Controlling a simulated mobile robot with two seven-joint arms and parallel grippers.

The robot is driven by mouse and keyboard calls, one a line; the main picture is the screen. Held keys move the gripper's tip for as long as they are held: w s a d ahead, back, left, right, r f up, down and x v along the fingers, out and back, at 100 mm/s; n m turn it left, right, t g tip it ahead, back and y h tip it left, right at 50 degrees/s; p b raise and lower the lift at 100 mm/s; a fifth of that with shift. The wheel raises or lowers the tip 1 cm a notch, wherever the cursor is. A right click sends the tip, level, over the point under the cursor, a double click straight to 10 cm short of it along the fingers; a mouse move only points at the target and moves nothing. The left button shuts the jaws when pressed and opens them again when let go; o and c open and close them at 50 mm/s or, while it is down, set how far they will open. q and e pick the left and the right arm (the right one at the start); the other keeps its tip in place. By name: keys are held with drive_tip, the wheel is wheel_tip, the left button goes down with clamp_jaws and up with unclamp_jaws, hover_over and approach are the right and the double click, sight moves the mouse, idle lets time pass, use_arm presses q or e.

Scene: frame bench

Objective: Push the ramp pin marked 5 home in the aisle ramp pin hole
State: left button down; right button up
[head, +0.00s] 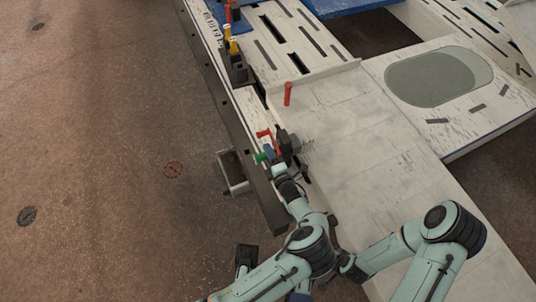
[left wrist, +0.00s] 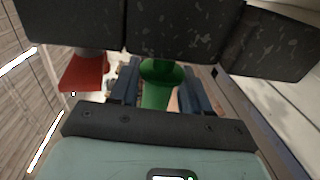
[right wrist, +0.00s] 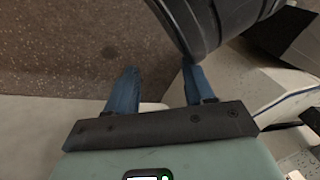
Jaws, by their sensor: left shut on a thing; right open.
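My left gripper (head: 268,155) is shut on a green pin (left wrist: 158,88), which sits between its blue fingers in the left wrist view. The green end (head: 260,158) sticks out to the left in the head view. The pin is beside a dark bracket (head: 287,143) at the ramp's left edge. The far end of the pin and the hole are hidden, and I cannot read any number on it. My right gripper (right wrist: 155,88) is open and empty in the right wrist view, with a dark rounded arm part close before it.
A red handle (head: 265,133) is just beyond the left gripper. A red pin (head: 288,93) stands on the pale ramp (head: 345,125). A dark holder (head: 238,70) with yellow-topped pins is farther back. The floor (head: 100,150) on the left is mostly clear.

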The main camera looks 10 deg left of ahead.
use_arm(q)
drive_tip(key=shift+w+d+b, duration=0.65)
drive_tip(key=shift+d+b, duration=0.25)
use_arm(e)
drive_tip(key=shift+g, duration=0.7)
drive_tip(key=shift+s+d+f, duration=0.15)
drive_tip(key=shift+s+f, duration=0.65)
drive_tip(key=shift+s, duration=0.15)
drive_tip(key=shift+s+d+f, duration=0.1)
drive_tip(key=shift+s+f, duration=0.7)
drive_tip(key=shift+s, duration=0.1)
